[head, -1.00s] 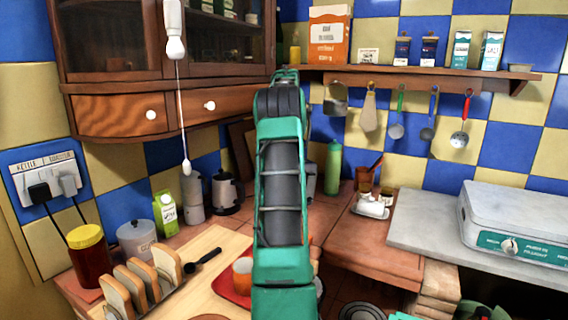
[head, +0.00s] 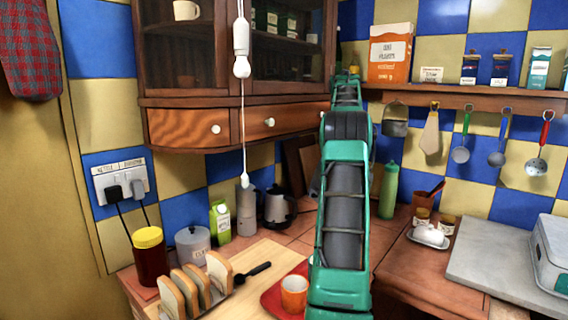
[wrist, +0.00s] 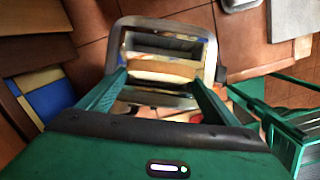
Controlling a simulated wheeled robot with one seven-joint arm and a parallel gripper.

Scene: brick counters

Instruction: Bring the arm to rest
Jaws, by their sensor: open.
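My arm (head: 345,210) stands up in the middle of the head view, in front of the counter corner. My gripper's fingers are hidden in that view. In the wrist view my gripper (wrist: 163,80) has its two green fingers spread apart, with no object clearly held between them. Beyond the fingers shows a shiny metal thing with rounded corners (wrist: 165,24); I cannot tell what it is or whether the fingers touch it.
A wooden cabinet (head: 180,126) and a light-pull cord (head: 243,130) hang above. Utensils hang at right.

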